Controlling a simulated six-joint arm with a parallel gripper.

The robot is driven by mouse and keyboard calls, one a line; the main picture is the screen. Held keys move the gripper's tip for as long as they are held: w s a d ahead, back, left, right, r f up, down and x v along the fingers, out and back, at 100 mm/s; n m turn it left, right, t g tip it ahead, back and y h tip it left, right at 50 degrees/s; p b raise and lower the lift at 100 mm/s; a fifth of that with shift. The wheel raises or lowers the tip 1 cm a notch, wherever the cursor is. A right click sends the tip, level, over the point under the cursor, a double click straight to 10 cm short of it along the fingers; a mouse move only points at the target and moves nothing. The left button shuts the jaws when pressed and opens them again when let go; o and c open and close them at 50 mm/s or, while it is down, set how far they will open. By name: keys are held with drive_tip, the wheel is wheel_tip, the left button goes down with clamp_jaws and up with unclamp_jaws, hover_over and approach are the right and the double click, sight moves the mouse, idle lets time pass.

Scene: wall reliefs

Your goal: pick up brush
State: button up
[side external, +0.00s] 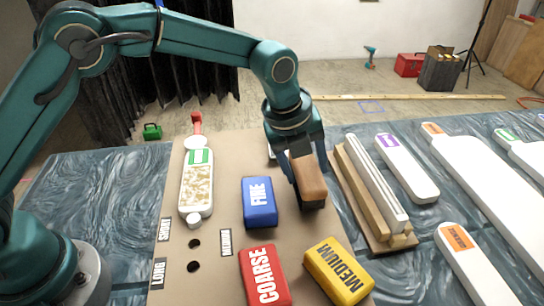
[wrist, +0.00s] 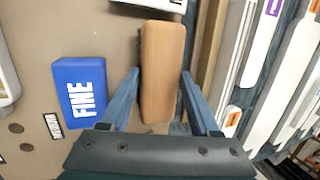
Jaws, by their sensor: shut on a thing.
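The brush (side external: 309,180) has a brown wooden back with a dark underside, seen in the side view over the right part of the tan board. In the wrist view the brush (wrist: 163,62) lies lengthwise between the two blue fingers. My gripper (side external: 300,172) points down and is shut on the brush's sides; it also shows in the wrist view (wrist: 160,85). Whether the brush's underside touches the board is hard to tell.
A blue FINE block (side external: 259,202) is left of the brush. Red COARSE (side external: 264,275) and yellow MEDIUM (side external: 338,270) blocks lie nearer the front. A wooden rack with white strips (side external: 376,185) stands close on the right. A white labelled container (side external: 197,185) lies left.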

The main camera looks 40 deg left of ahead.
sight(311, 164)
drive_tip(key=shift+r, duration=0.55)
wheel_tip(311, 164, up, 2)
drive_tip(key=shift+r, duration=0.2)
drive_tip(key=a+r, duration=0.2)
drive_tip(key=a, duration=0.2)
drive_tip(key=a+r, duration=0.2)
drive_tip(key=a, duration=0.1)
drive_tip(key=a+r, duration=0.2)
drive_tip(key=a, duration=0.2)
drive_tip(key=shift+s+a+r, duration=0.3)
drive_tip(key=shift+s+a, duration=0.05)
drive_tip(key=shift+s, duration=0.05)
drive_tip(key=o, duration=0.5)
drive_tip(key=shift+c, duration=1.3)
drive_tip(key=shift+n, duration=0.3)
